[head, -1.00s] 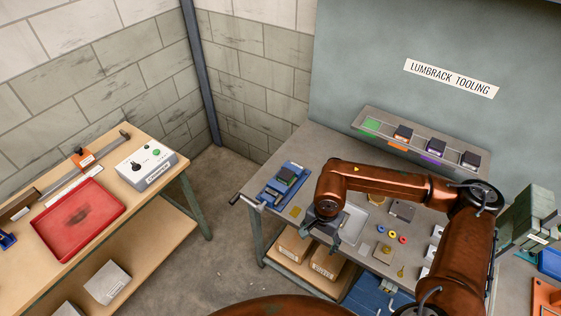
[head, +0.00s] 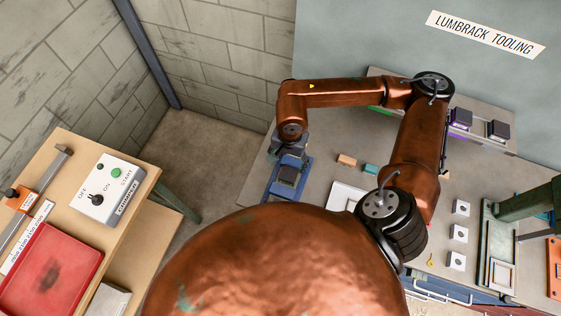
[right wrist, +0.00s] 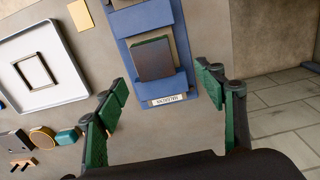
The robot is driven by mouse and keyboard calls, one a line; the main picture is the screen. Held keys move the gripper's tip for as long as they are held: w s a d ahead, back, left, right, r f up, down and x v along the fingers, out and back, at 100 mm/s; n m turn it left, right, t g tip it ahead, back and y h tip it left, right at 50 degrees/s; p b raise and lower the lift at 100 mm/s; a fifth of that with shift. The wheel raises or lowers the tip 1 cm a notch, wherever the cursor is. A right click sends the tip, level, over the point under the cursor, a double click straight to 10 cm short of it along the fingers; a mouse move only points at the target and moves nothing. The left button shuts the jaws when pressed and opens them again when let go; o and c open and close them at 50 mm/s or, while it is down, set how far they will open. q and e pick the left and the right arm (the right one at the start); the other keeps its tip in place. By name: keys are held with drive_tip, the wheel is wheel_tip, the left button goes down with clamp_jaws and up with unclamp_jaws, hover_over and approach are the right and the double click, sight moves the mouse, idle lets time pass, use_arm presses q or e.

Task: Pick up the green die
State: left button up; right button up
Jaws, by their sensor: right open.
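A dark, square die block (head: 287,176), its top nearly black, sits in a blue fixture (head: 272,192) at the left end of the grey bench. The die also shows in the right wrist view (right wrist: 153,58), in the same blue fixture (right wrist: 188,92); its green colour is hard to make out. My right gripper (head: 290,147) is above the far end of the fixture. In the right wrist view its green-padded fingers (right wrist: 160,98) are spread wide and empty, with the die ahead of the gap, apart from both fingers. My left gripper is not in view.
A rack (head: 480,139) with dark dies stands at the back, partly hidden by my arm. A white square tray (right wrist: 72,85) lies beside the fixture. Small blocks (head: 346,160) lie on the bench. A wooden table with a red tray (head: 45,272) and control box (head: 110,190) stands left.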

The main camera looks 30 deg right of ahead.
sight(289, 173)
drive_tip(key=s+f, duration=0.1)
drive_tip(key=s+f+p, duration=0.1)
drive_tip(key=s, duration=0.1)
drive_tip(key=shift+s+d+f, duration=0.1)
drive_tip(key=w+f, duration=0.1)
drive_tip(key=f, duration=0.1)
drive_tip(key=w+f, duration=0.1)
drive_tip(key=shift+w+f+p, duration=0.15)
drive_tip(key=shift+f+p, duration=0.2)
drive_tip(key=shift+p, duration=0.05)
drive_tip(key=shift+w+f, duration=0.2)
drive_tip(key=shift+w, duration=0.15)
drive_tip(key=shift+s+r, duration=0.3)
drive_tip(key=shift+s, duration=0.4)
drive_tip(key=shift+c, duration=0.8)
drive_tip(key=shift+w+f, duration=0.2)
drive_tip(key=shift+w, duration=0.2)
drive_tip(key=c, duration=0.5)
drive_tip(key=shift+c, duration=0.7)
drive_tip(key=shift+s+r, duration=0.15)
drive_tip(key=shift+s, duration=0.1)
drive_tip(key=c, duration=0.3)
drive_tip(key=shift+w, duration=0.15)
drive_tip(key=c, duration=0.4)
clamp_jaws()
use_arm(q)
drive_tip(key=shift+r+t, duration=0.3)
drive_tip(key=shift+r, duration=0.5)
